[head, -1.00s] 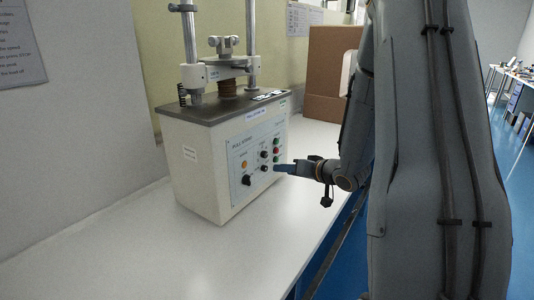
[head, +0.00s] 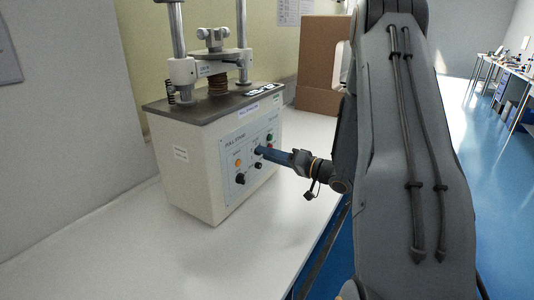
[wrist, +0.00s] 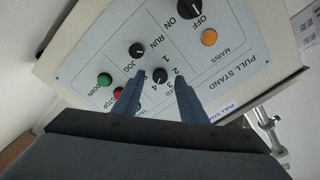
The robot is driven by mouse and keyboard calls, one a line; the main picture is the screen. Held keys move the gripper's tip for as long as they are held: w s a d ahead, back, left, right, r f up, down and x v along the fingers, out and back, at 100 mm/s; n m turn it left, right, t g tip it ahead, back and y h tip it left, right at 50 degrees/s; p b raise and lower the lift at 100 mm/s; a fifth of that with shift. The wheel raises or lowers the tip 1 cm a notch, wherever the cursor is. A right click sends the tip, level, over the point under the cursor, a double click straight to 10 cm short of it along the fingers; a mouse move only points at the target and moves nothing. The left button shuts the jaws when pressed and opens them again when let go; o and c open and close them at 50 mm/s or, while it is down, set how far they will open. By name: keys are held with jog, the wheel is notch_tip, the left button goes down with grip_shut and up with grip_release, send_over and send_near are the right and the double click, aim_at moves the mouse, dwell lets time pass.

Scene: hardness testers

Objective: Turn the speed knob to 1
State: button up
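The speed knob (wrist: 160,75) is a small black dial on the light blue panel, with the numbers 1 to 4 printed around it. In the wrist view it sits between the two blue fingertips of my gripper (wrist: 159,79). The fingers are apart, one on each side of the knob; I cannot tell whether they touch it. The knob's exact pointer setting is too small to read. In the head view my gripper (head: 259,151) is at the front panel of the pull stand (head: 185,155) and hides part of the controls.
In the wrist view, the run/jog knob (wrist: 137,50) is close to one fingertip. A green button (wrist: 104,80), red stop button (wrist: 118,92), on/off knob (wrist: 190,9) and orange lamp (wrist: 209,37) are also there. A cardboard box (head: 318,62) stands behind on the white bench (head: 245,245).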

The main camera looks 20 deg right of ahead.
jog(key=shift+w+a, duration=0.2)
jog(key=shift+w, duration=0.1)
grip_shut()
